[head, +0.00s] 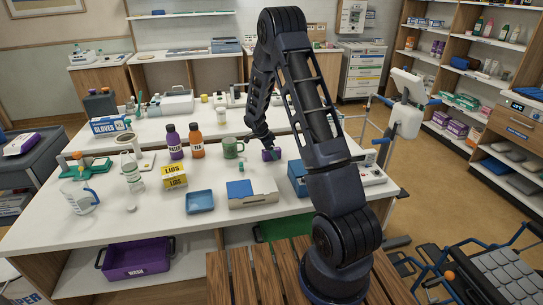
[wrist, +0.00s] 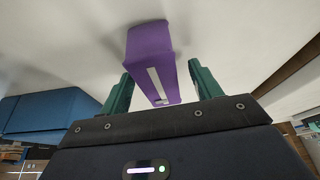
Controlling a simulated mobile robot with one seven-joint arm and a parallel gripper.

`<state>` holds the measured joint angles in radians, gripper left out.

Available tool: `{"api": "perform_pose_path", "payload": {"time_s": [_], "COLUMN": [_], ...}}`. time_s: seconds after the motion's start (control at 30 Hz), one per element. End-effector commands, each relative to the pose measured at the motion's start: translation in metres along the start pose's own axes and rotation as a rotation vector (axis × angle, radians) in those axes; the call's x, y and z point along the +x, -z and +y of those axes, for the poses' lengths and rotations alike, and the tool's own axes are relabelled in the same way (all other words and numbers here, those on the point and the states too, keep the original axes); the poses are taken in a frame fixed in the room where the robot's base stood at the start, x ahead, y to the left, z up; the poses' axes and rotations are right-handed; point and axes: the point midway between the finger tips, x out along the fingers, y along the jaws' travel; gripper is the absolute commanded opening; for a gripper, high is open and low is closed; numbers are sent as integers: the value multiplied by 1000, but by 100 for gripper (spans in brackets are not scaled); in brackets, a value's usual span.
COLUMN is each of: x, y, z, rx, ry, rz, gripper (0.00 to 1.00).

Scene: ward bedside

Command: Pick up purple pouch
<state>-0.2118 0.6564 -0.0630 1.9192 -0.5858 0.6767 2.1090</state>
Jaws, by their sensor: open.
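The purple pouch (head: 267,155) lies on the white table in the head view, right of the green mug. In the wrist view the purple pouch (wrist: 152,60) is a box-like purple block with a white mark on its near face. My gripper (wrist: 154,85) is open, with one green finger on each side of the pouch's near end. A gap shows between the pouch and the right finger; the left finger is closer to it. I cannot tell whether it touches. In the head view my gripper (head: 270,150) is small and partly hidden by my arm.
A green mug (head: 232,149) and a small green item (head: 240,168) stand left of the pouch. A grey holder with a blue panel (head: 252,200) is in front. A blue tray (head: 200,201) lies farther left.

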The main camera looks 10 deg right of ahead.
Motion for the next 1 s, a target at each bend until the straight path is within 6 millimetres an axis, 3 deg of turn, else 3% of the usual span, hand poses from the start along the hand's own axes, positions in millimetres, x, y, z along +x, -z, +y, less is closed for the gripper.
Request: {"api": "perform_pose_path", "payload": {"time_s": [0.6, 0.87, 1.0], "x": [4, 4, 4], "y": [-2, -2, -2], "z": [0, 0, 0], "rx": [-1, 0, 0], "ry": [0, 0, 0], "rz": [0, 0, 0], "gripper": [64, 15, 14]}}
